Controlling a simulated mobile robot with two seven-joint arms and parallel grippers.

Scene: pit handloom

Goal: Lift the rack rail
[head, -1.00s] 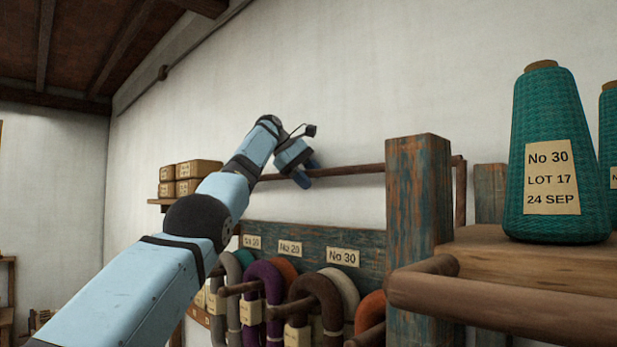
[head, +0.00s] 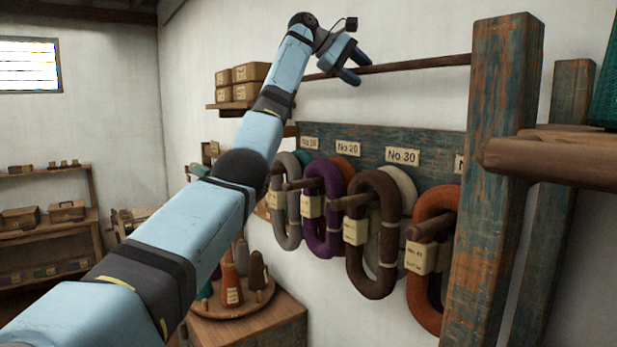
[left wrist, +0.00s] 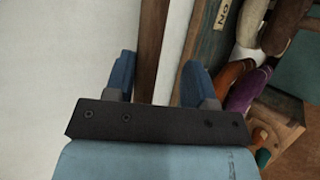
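The rack rail (head: 420,65) is a thin dark wooden bar running level in front of the white wall, above the pegs with yarn hanks. My left gripper (head: 357,67) is at the rail, with its blue fingers open. In the left wrist view the rail (left wrist: 151,45) runs between the two spread fingers of the gripper (left wrist: 158,82), nearer the left finger, with a gap on the right. The gripper's dark plate hides part of the rail. I cannot tell whether a finger touches it. My right gripper is not in view.
A worn blue-brown post (head: 497,180) stands at the rail's right. Below hang yarn hanks (head: 372,235) on pegs under a label board (head: 430,143). Small boxes (head: 250,73) sit on a wall shelf at left. A round tray with cones (head: 232,305) stands lower down.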

